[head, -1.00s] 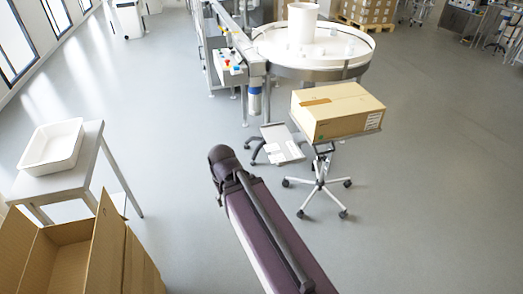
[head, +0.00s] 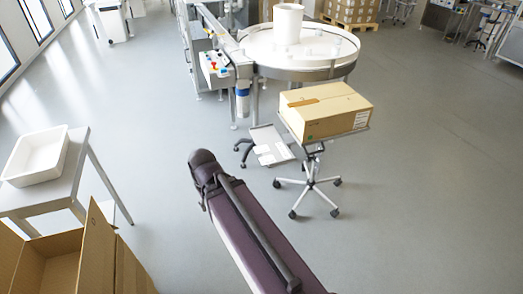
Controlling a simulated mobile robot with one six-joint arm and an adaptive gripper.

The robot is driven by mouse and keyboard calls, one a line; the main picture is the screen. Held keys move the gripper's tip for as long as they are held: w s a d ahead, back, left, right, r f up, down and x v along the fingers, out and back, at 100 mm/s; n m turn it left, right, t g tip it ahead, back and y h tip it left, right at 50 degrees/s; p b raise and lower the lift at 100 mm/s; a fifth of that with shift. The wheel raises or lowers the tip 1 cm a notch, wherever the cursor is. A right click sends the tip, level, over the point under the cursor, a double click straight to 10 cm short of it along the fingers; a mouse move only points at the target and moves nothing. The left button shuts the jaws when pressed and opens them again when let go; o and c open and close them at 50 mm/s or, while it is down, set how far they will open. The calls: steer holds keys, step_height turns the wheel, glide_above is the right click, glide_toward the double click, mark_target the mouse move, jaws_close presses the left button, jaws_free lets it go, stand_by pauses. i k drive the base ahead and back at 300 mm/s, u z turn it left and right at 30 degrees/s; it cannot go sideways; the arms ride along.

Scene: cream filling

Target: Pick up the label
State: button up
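A flat white piece, possibly the label (head: 273,153), lies on a small grey side tray (head: 262,133) left of a closed cardboard box (head: 322,111). It is too small to read. A white printed patch (head: 361,119) also shows on the right end of the box. My purple and dark arm rises from the lower edge, its rounded dark joint left of the wheeled stand. My gripper is not in view.
The box sits on a wheeled stand (head: 311,180). Behind it is a round white turntable (head: 325,52) beside a conveyor machine. At left are a table with a white bin (head: 37,157) and an open carton (head: 62,262). Grey floor at right is clear.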

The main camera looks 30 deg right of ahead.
mark_target(264, 148)
steer(key=i, duration=0.95)
